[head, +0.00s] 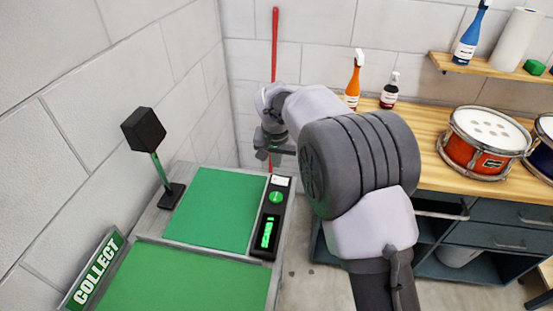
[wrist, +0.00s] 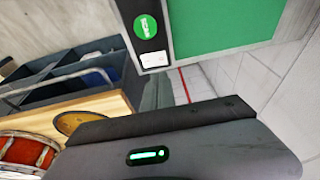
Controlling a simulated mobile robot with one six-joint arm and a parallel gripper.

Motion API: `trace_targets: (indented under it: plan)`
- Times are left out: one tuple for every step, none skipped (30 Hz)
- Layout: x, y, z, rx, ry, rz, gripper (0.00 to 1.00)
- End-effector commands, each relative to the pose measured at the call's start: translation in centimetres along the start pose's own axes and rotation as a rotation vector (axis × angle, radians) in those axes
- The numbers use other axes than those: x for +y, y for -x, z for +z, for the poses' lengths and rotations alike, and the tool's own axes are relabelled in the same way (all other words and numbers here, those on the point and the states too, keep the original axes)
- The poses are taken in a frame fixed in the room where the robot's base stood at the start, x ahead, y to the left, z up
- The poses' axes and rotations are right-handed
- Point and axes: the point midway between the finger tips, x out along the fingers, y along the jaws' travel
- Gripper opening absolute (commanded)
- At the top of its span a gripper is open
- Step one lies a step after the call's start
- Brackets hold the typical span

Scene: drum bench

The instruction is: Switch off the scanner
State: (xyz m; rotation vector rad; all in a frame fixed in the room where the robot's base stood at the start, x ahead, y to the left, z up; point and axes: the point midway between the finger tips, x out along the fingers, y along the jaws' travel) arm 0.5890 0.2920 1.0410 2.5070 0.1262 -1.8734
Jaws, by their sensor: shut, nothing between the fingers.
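The scanner has a black control panel (head: 265,240) along the right side of a green mat on the counter. A round green button (head: 276,197) and a lit green display (head: 267,232) show on it. The button also shows in the wrist view (wrist: 146,27), with a white label below it. A black scanner head (head: 143,130) stands on a post at the left of the mat. My gripper (head: 277,158) is shut and empty, beyond the panel's far end and apart from the button. In the wrist view its dark body fills the lower part; its fingertips are not clear.
Green mats (head: 212,212) cover the counter, with a COLLECT sign (head: 95,270) at the left. A wooden bench (head: 435,178) at the right holds a red drum (head: 483,145), an orange spray bottle (head: 354,80) and a dark bottle (head: 390,92). A red pole (head: 275,45) leans at the wall.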

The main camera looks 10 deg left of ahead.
Motion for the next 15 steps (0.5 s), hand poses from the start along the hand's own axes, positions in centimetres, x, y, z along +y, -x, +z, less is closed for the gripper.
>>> trace_targets:
  plan:
    - [0.0, -1.4, 0.1, -0.001, -0.001, 0.0, 0.0]
    - [0.0, -2.1, 0.1, -0.002, -0.001, 0.001, 0.0]
    - [0.0, -2.9, 0.1, -0.002, -0.001, 0.0, 0.0]
    - [0.0, -3.6, 0.1, -0.002, 0.0, 0.0, 0.0]
    - [0.0, -4.1, 0.1, -0.001, -0.001, 0.0, 0.0]
    - [0.0, -4.9, 0.3, -0.001, 0.0, 0.0, 0.0]
    - [-0.1, -5.4, 0.5, -0.002, 0.0, 0.0, 0.0]
    - [-0.1, -5.8, 0.6, -0.001, 0.0, 0.0, 0.0]
    - [-0.2, -6.3, 0.8, -0.001, -0.001, -0.001, 0.0]
    - [-0.2, -6.7, 0.8, -0.001, -0.001, -0.001, 0.0]
    - [-0.2, -6.9, 0.9, -0.001, -0.001, -0.001, 0.0]
    - [-0.3, -7.2, 1.0, -0.001, -0.001, -0.001, 0.0]
    - [-0.3, -7.4, 1.1, -0.001, -0.001, -0.001, 0.0]
    - [-0.3, -7.5, 1.1, 0.0, -0.001, -0.001, 0.0]
    - [-0.3, -7.6, 1.1, 0.0, 0.0, -0.001, 0.0]
